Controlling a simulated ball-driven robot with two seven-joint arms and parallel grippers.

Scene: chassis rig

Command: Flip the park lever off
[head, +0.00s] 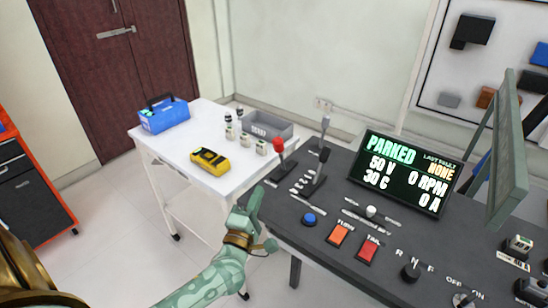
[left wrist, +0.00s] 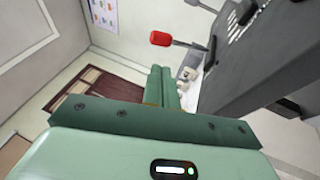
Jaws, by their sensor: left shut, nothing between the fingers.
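The console (head: 330,212) carries a lever with a red knob (head: 278,145) at its far left edge. The knob also shows in the left wrist view (left wrist: 160,38), above and beyond my fingers. Another lever with a black knob (head: 323,155) stands to its right. The lever labels are too small to read, so I cannot tell for sure which is the park lever. The screen (head: 405,173) reads PARKED. My left gripper (head: 256,195) is shut and empty, at the console's left edge, nearer than the red knob and apart from it. My right gripper is not in view.
A white table (head: 180,140) left of the console holds a blue toolbox (head: 164,114), a yellow meter (head: 210,161) and a grey tray (head: 266,125). Orange and red switches (head: 368,250) lie on the console's near part. A grey-green frame (head: 507,150) rises at the right.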

